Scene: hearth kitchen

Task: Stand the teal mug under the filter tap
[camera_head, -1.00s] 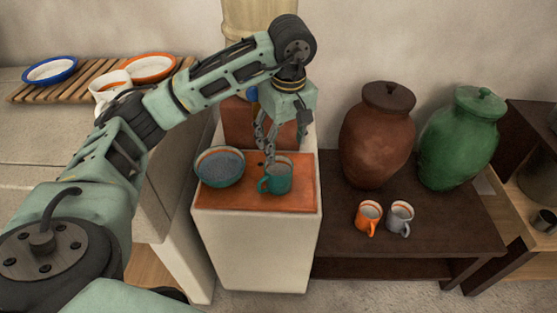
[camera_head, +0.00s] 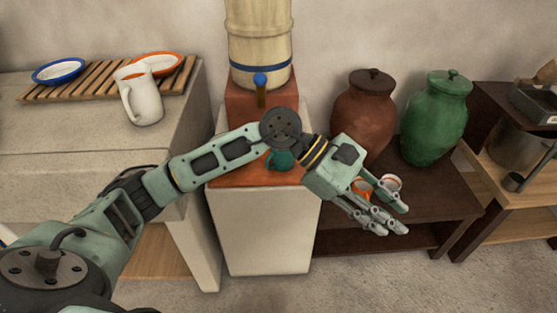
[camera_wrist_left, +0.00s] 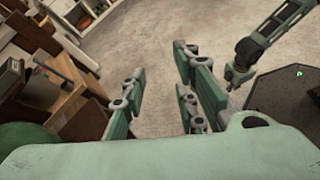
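The teal mug (camera_head: 281,160) stands on the orange tiled top of the white pedestal (camera_head: 262,235), below and slightly right of the tap. My left arm's joint hides part of it. The filter is a pale wooden barrel (camera_head: 259,38) with a blue band; its tap (camera_head: 260,86) has a blue knob and a spout. My left gripper (camera_head: 385,210) is right of the pedestal, away from the mug. In the left wrist view its fingers (camera_wrist_left: 160,95) are spread with only floor between them. My right arm shows at upper right there; its gripper is too small to read.
Orange (camera_head: 361,188) and grey (camera_head: 391,183) mugs stand on the dark low table, partly behind my left gripper. Brown (camera_head: 362,115) and green (camera_head: 434,120) jars stand behind them. A white jug (camera_head: 139,98) and a plate rack (camera_head: 50,94) are on the left counter.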

